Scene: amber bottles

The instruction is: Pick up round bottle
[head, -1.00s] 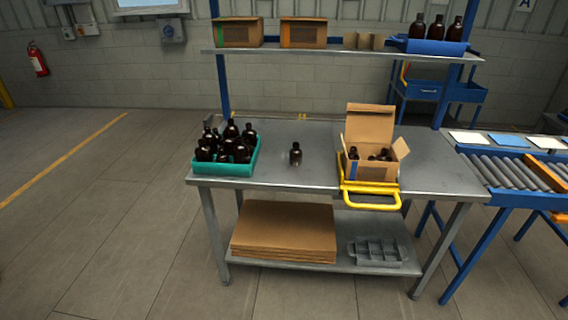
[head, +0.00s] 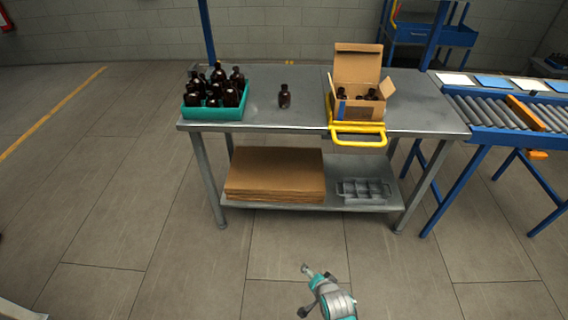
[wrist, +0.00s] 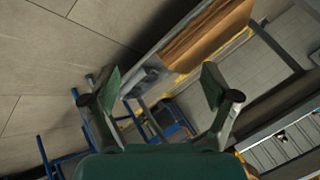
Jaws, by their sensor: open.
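A single dark amber bottle (head: 284,98) with a rounded body stands upright and alone on the grey metal table (head: 300,122), between a teal crate and an open cardboard box. My gripper shows in the wrist view (wrist: 161,88) with its two fingers wide apart and nothing between them. In the head view my arm is low at the bottom, in front of the table and well away from the bottle. The wrist view is tilted and shows the floor and the table's side; I cannot make out the bottle there.
The teal crate (head: 212,114) holds several amber bottles at the table's left. The cardboard box (head: 357,111) holds bottles behind a yellow-handled frame (head: 358,140). Flat cardboard (head: 275,174) and a grey divided tray (head: 363,190) lie on the lower shelf. A roller conveyor (head: 500,108) stands right.

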